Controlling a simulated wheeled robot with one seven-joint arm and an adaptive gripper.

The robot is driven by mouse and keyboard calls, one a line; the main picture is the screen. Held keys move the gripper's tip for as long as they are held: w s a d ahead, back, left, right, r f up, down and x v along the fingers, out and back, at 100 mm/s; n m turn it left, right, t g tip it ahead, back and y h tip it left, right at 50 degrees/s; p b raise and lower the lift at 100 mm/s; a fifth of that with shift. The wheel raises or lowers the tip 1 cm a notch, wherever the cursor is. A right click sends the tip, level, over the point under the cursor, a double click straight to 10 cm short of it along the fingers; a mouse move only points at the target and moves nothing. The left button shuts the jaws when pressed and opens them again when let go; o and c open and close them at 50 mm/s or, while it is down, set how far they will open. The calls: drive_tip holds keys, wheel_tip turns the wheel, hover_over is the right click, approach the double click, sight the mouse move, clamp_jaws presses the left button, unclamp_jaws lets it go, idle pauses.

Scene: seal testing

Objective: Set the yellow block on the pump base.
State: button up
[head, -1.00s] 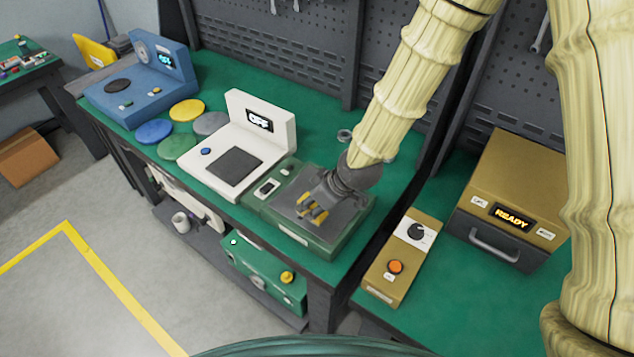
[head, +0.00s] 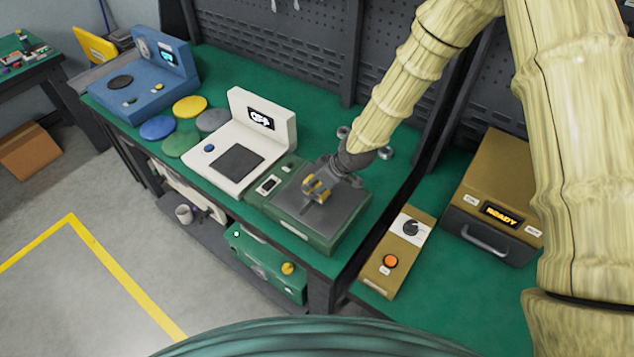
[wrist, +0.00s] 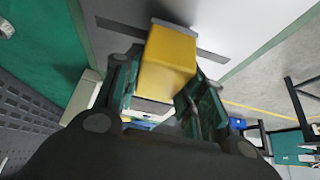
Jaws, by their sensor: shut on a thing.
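My gripper (head: 318,190) is shut on the yellow block (head: 317,196), over the grey top plate of a green unit (head: 345,205) near the bench's front. In the wrist view the yellow block (wrist: 168,62) sits between the two fingers, with the grey plate (wrist: 225,22) behind it. A dark strip shows on the plate on both sides of the block. I cannot tell whether the block touches the plate. No label names the pump base; the green unit is what lies under the block.
A white unit (head: 262,135) with a screen stands left of the green unit. A blue unit (head: 130,100) and several coloured discs (head: 190,107) lie farther left. A tan control box (head: 398,250) and a tan case marked READY (head: 500,165) stand at the right.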

drive_tip(key=shift+f, duration=0.4)
drive_tip(key=shift+f, duration=0.2)
drive_tip(key=o, duration=1.1)
drive_tip(key=shift+o, duration=0.2)
drive_tip(key=shift+r, duration=0.25)
